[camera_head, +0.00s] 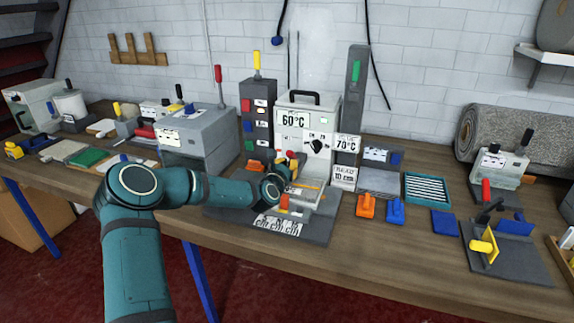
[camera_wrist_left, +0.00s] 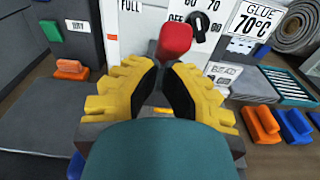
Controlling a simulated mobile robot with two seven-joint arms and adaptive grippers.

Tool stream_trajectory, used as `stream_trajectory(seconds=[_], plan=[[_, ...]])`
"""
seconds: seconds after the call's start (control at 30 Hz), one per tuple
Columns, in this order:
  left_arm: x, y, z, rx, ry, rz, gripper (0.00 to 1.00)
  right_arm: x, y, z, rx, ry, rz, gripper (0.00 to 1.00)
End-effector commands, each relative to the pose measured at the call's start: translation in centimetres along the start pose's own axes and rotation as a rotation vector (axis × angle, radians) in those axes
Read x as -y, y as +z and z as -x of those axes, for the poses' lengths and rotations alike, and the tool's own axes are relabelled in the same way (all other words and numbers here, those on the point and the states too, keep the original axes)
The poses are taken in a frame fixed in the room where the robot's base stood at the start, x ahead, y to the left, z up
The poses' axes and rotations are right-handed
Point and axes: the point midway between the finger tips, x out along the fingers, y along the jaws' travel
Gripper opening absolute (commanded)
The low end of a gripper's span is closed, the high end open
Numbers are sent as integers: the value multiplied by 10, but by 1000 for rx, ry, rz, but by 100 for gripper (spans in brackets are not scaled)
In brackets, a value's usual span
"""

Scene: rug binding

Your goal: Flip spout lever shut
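The red lever knob (camera_wrist_left: 175,42) stands just beyond my left fingertips in the left wrist view, in front of the white glue machine (camera_head: 295,121). My left gripper (camera_wrist_left: 162,68) has yellow fingers with black pads, drawn close together with a narrow gap at the tips. The lever's lower part is hidden behind the fingers, so I cannot tell whether they touch or hold it. In the head view my left gripper (camera_head: 284,182) is at the machine's front, and the arm hides much of the spout area. My right gripper is not in view.
A 70°C glue label (camera_head: 346,144) is right of the machine. Orange (camera_head: 366,206) and blue (camera_head: 395,210) handled tools lie to its right. A grey box machine (camera_head: 205,135) stands left. A rolled rug (camera_head: 515,140) lies at the back right.

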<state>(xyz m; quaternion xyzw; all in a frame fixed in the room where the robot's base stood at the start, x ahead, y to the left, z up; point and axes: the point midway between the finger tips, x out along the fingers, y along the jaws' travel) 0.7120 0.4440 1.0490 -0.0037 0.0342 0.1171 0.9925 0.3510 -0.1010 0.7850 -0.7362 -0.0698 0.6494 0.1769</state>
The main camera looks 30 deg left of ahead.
Motion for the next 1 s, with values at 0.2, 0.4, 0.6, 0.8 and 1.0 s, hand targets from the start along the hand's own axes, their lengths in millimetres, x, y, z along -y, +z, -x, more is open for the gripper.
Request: stream_trajectory(seconds=[0.2,0.4,0.6,0.8,1.0], plan=[[0,5,-1,-33,1,0,0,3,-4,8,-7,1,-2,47],[0,8,-2,-68,1,1,0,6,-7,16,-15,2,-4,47],[1,14,-3,-116,0,1,0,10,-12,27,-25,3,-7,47],[1,24,-7,-208,0,0,0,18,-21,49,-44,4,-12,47],[2,34,-13,-345,-1,-1,0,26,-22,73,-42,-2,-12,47]])
